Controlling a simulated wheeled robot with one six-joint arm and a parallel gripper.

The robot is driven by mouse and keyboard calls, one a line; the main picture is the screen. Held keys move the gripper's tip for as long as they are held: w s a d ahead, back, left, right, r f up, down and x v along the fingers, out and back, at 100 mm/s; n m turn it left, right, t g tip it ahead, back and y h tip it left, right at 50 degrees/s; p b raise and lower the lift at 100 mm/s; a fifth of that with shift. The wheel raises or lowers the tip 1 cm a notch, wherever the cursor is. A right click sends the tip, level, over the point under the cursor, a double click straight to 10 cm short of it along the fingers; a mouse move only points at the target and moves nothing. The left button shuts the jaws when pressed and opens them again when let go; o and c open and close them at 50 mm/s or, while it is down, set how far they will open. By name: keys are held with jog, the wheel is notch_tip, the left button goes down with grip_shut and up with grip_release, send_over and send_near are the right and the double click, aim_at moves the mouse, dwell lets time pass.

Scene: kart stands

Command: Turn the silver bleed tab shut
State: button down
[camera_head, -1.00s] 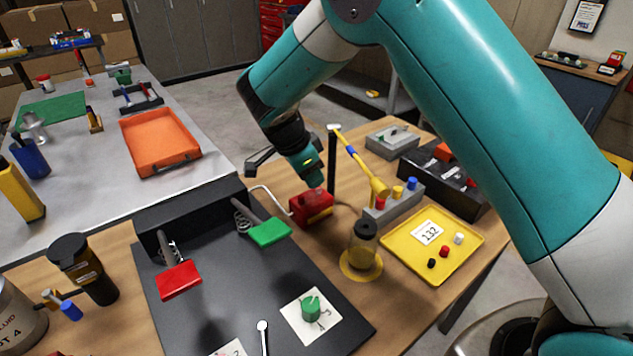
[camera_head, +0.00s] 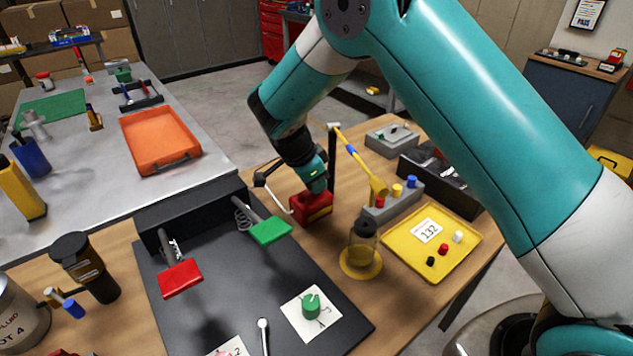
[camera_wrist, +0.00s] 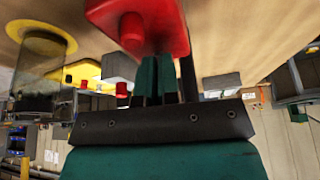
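A red block (camera_head: 311,208) stands on the wooden table, with a thin silver bent line at its left side. My gripper (camera_head: 318,188) is right at the top of this block, pointing down. In the wrist view the red block (camera_wrist: 168,28) with a round red knob fills the top centre. My two green fingertips (camera_wrist: 157,72) reach to the block's edge and stand close together with a narrow dark gap. I cannot make out the silver bleed tab; it may be hidden by the fingers. Whether anything is between them does not show.
A dark post (camera_head: 332,160) and a yellow-handled tool (camera_head: 362,168) stand close right of my gripper. A grey block with coloured pegs (camera_head: 398,205), a jar (camera_head: 362,243) and a yellow tray (camera_head: 408,262) are further right. A black pedal board (camera_head: 230,300) lies in front.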

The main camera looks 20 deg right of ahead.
jog(key=m+b, duration=0.1)
jog(key=m+g+b, duration=0.1)
jog(key=m+b, duration=0.1)
jog(key=m+g+b, duration=0.1)
jog(key=m+b, duration=0.1)
jog(key=shift+w+f, duration=0.15)
jog(key=shift+w, duration=0.1)
jog(key=m+b, duration=0.2)
jog(key=shift+w+m+g+y, duration=0.1)
jog(key=shift+m+g+y, duration=0.2)
jog(key=shift+m+g, duration=0.1)
jog(key=shift+m+b, duration=0.3)
jog(key=shift+b, duration=0.05)
jog(key=shift+r, duration=0.25)
jog(key=c, duration=1.3)
grip_release()
jog(key=shift+c, duration=0.2)
